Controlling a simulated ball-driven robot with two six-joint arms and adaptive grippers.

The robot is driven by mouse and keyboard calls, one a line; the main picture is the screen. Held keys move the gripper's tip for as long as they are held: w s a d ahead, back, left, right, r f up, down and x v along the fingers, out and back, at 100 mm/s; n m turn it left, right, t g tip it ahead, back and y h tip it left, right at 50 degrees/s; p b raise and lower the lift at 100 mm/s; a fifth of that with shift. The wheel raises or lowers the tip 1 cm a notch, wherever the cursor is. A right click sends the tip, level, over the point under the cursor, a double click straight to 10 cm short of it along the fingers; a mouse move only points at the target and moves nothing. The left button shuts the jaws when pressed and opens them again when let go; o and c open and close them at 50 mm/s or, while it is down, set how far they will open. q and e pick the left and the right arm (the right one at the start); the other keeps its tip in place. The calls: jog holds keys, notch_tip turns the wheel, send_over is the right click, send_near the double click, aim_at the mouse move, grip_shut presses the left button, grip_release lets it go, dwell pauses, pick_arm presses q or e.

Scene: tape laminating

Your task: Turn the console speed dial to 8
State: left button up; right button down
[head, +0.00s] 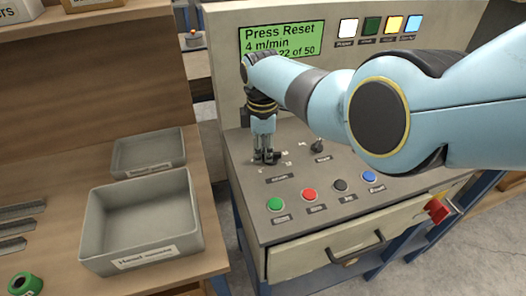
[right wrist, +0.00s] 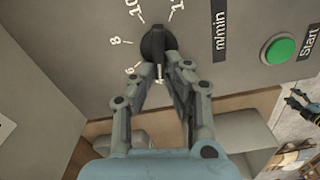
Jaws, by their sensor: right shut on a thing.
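The speed dial (right wrist: 157,43) is a dark round knob on the console (head: 240,183), with m/min printed beside it. In the right wrist view the marks 8 and 10 show around it. A pale pointer line on the dial faces the bottom of that view, between my fingers. My right gripper (head: 266,159) points down at the panel and is shut on the dial; it also shows in the right wrist view (right wrist: 165,70). In the head view the gripper hides most of the dial. The green display (head: 281,40) reads "Press Reset" and "4 m/min".
Green (head: 275,204), red (head: 309,195), dark (head: 340,186) and blue (head: 369,177) buttons line the console's front. A small lever (head: 317,146) stands right of my gripper. A drawer (head: 330,243) is below. Grey bins (head: 140,221) sit on the wooden bench at left.

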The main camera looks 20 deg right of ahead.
jog(key=m, duration=0.4)
jog(key=w+m, duration=0.1)
jog(key=m, duration=0.1)
jog(key=shift+w+d+b, duration=0.1)
jog(key=shift+d+b, duration=0.15)
jog(key=shift+b, duration=0.05)
jog(key=m, duration=0.4)
jog(key=d+m, duration=0.1)
jog(key=shift+w+m, duration=0.25)
jog(key=shift+m, duration=0.15)
jog(key=m, duration=0.4)
jog(key=shift+w+d+m, duration=0.1)
jog(key=shift+d+m, duration=0.2)
jog(key=shift+d, duration=0.05)
jog(key=shift+d+m, duration=0.2)
jog(key=shift+m, duration=0.75)
jog(key=shift+d+m, duration=0.15)
jog(key=shift+m, duration=0.8)
jog(key=c, duration=1.4)
grip_release()
jog(key=shift+r, duration=0.1)
